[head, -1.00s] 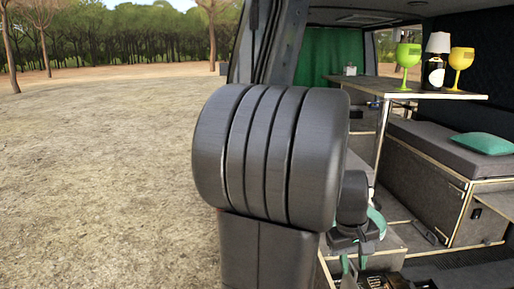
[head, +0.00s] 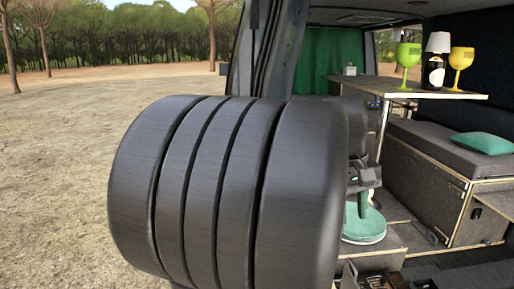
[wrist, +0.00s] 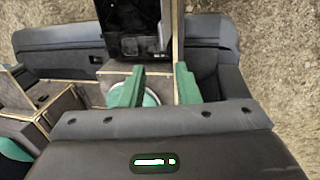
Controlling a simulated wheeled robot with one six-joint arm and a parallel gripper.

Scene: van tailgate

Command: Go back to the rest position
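My gripper shows in the wrist view (wrist: 156,80) with its two green fingers spread apart and nothing held between them. In the head view my own dark arm fills the middle and hides most of the gripper; a green finger (head: 362,203) shows just right of it. A round green disc-like thing (head: 365,228) lies on the wooden surface in the van, just below the gripper. In the wrist view the disc (wrist: 151,99) shows beside the left finger, partly hidden by it.
A narrow table (head: 420,88) in the van holds a green goblet (head: 408,55), a yellow goblet (head: 461,58), a dark bottle (head: 436,74) and a small lamp (head: 438,43). A bench (head: 450,146) carries a teal cushion (head: 484,143). Open ground lies left.

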